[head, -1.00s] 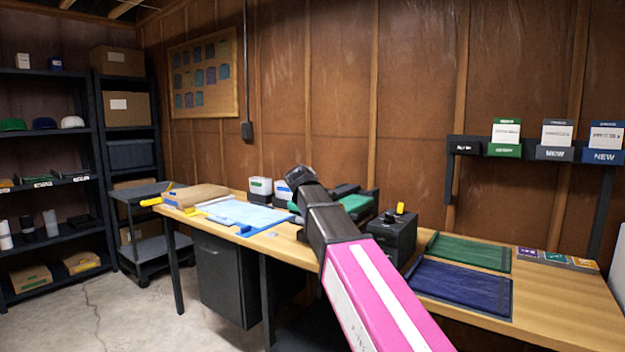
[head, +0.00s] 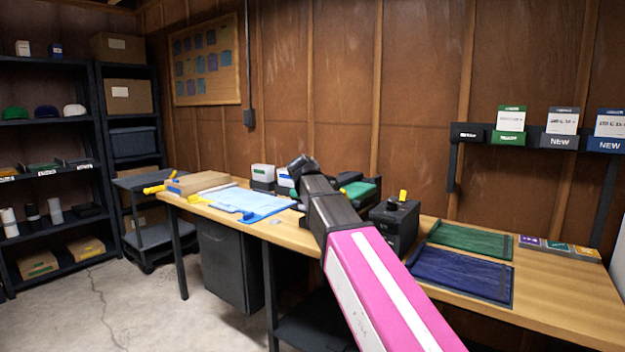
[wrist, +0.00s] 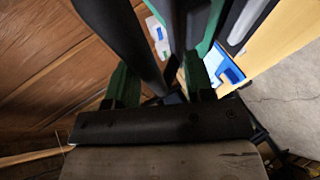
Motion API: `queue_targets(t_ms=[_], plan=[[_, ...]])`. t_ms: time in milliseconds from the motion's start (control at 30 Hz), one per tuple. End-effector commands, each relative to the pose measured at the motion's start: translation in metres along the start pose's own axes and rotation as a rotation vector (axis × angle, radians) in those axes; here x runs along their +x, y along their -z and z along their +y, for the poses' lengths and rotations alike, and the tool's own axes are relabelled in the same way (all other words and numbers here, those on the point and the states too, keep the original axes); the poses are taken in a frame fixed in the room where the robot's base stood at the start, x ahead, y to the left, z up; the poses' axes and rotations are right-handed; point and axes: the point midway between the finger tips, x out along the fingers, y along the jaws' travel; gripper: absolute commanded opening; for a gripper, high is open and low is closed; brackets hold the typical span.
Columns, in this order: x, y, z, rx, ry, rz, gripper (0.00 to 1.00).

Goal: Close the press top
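The press shows in the head view as a dark machine with a green pad (head: 362,190), partly hidden behind my arm. A black box (head: 396,229) with a yellow-tipped knob (head: 403,196) stands to its right. How far the press top is raised cannot be told. In the wrist view my gripper (wrist: 160,78) has two green-faced fingers spread apart. Dark bars (wrist: 135,40) and a green edge (wrist: 212,25) lie beyond and between the fingers. I cannot tell whether the fingers touch them. The head view does not show the fingertips.
The wooden bench (head: 560,285) carries a light blue cloth (head: 240,201) at left and green (head: 470,238) and navy (head: 460,273) mats at right. A dark cabinet (head: 228,263) is under the bench.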

Motion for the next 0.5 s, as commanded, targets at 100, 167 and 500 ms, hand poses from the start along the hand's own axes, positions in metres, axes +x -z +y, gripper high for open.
queue_targets(t_ms=[100, 167, 500], plan=[[0.0, 0.0, 0.001, 0.0, -0.002, 0.001, 0.48], [-0.001, 0.0, 0.001, 0.0, -0.003, 0.001, 0.48], [-0.05, -0.002, 0.001, 0.0, -0.004, 0.003, 0.48]])
